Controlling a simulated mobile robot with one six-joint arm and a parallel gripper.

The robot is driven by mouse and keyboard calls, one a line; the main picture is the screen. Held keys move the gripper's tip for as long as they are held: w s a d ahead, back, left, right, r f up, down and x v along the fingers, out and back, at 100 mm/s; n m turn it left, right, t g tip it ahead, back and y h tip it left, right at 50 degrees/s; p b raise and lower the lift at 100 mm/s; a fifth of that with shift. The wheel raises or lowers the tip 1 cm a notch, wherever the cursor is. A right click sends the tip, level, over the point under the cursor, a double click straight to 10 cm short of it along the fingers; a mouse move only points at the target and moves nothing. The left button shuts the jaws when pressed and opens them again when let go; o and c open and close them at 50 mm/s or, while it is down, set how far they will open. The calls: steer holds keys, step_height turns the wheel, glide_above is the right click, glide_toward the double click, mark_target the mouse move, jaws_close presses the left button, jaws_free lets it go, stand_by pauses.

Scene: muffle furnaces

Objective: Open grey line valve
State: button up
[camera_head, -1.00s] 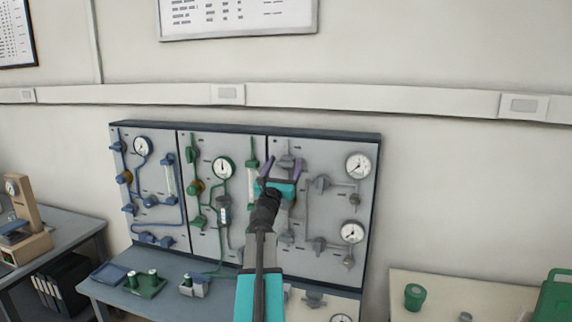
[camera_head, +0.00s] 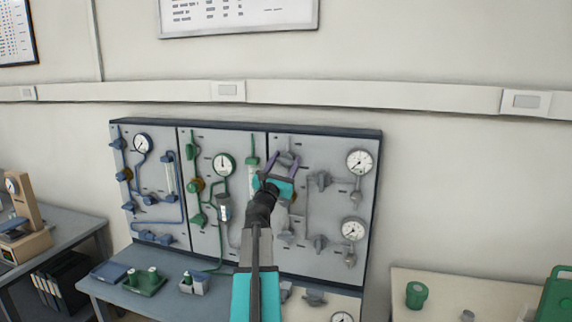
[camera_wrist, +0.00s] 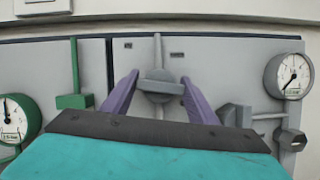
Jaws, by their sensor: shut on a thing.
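The grey line valve (camera_wrist: 160,87) is at the top of the right-hand grey panel, on a thin vertical grey pipe. In the wrist view its bar handle lies crosswise to the pipe, in front of a round grey body. My gripper (camera_head: 283,159) reaches up to this valve, with its purple fingers on the left and right of it. The gripper is shut on the handle, one finger near each end of the bar. In the head view the fingers and the teal gripper body hide part of the valve and the pipe below it.
A green valve (camera_wrist: 75,101) stands left of the gripper. A grey valve (camera_head: 320,181) and a pressure gauge (camera_head: 359,162) are to the right. A bench (camera_head: 115,290) with small fittings runs below the panels.

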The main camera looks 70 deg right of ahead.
steer(key=m+g+b, duration=0.1)
steer(key=m, duration=0.1)
steer(key=m+g+b, duration=0.1)
steer(key=m, duration=0.1)
steer(key=m+g+b, duration=0.1)
steer(key=m, duration=0.1)
steer(key=shift+f+y, duration=0.25)
steer(key=shift+y, duration=0.15)
steer(key=m+b, duration=0.1)
steer(key=m, duration=0.1)
steer(key=m+g+y+b, duration=0.1)
steer(key=m, duration=0.2)
steer(key=shift+g+b, duration=0.3)
steer(key=shift+b, duration=0.1)
steer(key=m+g+y+b, duration=0.1)
steer(key=m+y+b, duration=0.1)
steer(key=m, duration=0.3)
steer(key=m+y+b, duration=0.1)
steer(key=m, duration=0.2)
steer(key=shift+s+m+y, duration=0.1)
steer(key=shift+m+y, duration=0.2)
steer(key=shift+a, duration=0.1)
steer(key=o, duration=1)
steer(key=shift+r, duration=0.15)
steer(key=shift+o, duration=0.2)
steer(key=b+v, duration=0.1)
steer(key=v, duration=1.2)
steer(key=shift+a+b, duration=0.35)
